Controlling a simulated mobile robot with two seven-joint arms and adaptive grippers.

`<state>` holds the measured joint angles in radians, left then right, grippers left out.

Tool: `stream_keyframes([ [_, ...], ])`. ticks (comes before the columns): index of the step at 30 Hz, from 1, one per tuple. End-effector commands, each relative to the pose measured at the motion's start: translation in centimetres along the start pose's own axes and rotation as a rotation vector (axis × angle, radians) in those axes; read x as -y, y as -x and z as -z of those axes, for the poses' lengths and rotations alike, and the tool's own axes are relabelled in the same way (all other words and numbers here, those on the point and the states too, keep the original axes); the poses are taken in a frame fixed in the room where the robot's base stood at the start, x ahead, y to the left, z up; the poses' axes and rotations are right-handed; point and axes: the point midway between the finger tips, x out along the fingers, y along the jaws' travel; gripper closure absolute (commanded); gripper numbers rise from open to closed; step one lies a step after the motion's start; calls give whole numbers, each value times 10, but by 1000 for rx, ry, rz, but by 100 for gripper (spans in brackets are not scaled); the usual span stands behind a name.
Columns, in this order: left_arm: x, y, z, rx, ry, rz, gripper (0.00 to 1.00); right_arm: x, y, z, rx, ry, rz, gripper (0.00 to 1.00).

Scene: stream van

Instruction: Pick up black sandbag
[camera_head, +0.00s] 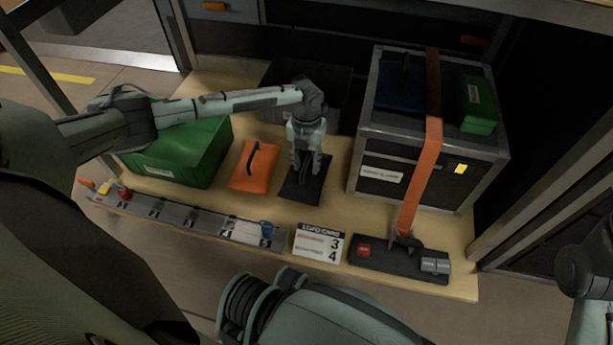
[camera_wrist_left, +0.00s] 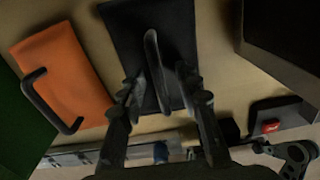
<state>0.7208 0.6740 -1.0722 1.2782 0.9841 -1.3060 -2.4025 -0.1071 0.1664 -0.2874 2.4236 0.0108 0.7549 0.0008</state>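The black sandbag (camera_head: 312,191) lies flat on the wooden board, right of the orange sandbag (camera_head: 255,168). In the left wrist view the black sandbag (camera_wrist_left: 120,32) has a raised dark strap handle (camera_wrist_left: 153,62). My left gripper (camera_head: 306,167) points down over this bag. Its fingers (camera_wrist_left: 165,92) are apart, one on each side of the handle, with a visible gap to it. Contact with the bag cannot be told. Part of the bag is hidden behind the fingers. My right gripper is not in view; only part of the right arm shows at the right edge.
A green box (camera_head: 187,153) stands left of the orange sandbag. A large black case (camera_head: 430,160) with an orange strap (camera_head: 425,170) stands to the right. A numbered rail (camera_head: 180,213), a load card (camera_head: 318,245) and a black buckle plate (camera_head: 400,260) line the front edge.

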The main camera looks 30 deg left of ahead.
Motion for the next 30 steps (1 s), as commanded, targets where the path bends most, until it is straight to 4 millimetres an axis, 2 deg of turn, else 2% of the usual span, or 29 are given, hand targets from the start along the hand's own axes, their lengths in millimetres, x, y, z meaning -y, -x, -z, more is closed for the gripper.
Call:
stream_keyframes([
  [4, 0, 1, 0, 0, 0, 0, 68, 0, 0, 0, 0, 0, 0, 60],
  [12, 0, 1, 0, 0, 0, 0, 100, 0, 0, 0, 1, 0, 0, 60],
  [30, 0, 3, -2, 3, 0, 2, 100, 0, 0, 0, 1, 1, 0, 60],
])
